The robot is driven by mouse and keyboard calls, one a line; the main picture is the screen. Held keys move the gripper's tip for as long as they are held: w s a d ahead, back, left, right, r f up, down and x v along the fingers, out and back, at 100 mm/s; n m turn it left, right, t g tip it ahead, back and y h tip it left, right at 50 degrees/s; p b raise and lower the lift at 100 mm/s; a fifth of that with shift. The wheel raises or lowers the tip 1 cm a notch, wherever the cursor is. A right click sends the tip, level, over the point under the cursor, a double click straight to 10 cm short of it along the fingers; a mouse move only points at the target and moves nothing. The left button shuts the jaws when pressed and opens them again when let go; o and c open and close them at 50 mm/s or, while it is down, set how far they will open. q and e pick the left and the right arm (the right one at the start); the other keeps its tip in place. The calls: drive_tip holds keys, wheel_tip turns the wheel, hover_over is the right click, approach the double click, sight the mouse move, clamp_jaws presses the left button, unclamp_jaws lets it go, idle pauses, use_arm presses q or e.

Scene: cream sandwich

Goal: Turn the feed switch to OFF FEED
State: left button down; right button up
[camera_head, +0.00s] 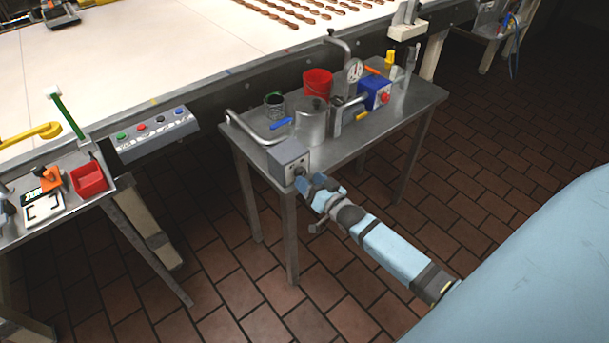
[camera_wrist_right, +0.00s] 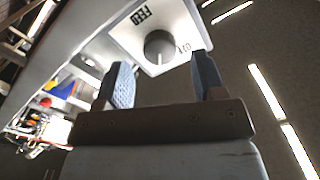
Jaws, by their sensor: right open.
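The feed switch is a round grey knob (camera_wrist_right: 159,46) on a pale box face in the right wrist view. The lettering FEED (camera_wrist_right: 143,15) is above left of it, and a smaller, partly blocked label is at its right. A light mark shows at the knob's lower edge. In the head view the grey switch box (camera_head: 288,160) sits at the near left corner of the steel table. My right gripper (camera_head: 318,190) is open just in front of the box. In the wrist view its fingers (camera_wrist_right: 162,62) stand apart on either side of the knob, apparently not touching it. My left gripper is out of view.
A button panel (camera_head: 150,133) hangs left on the conveyor's edge. Tiled floor in front is clear.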

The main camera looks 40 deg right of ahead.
sight(300, 172)
drive_tip(key=shift+w+a, duration=0.1)
drive_tip(key=shift+w, duration=1.35)
drive_tip(key=shift+c, duration=0.4)
drive_tip(key=c, duration=0.8)
drive_tip(key=shift+c, duration=0.2)
drive_tip(key=shift+n, duration=0.3)
drive_tip(key=shift+a+n+p, duration=0.1)
drive_tip(key=shift+n+p, duration=0.45)
drive_tip(key=shift+n, duration=6.25)
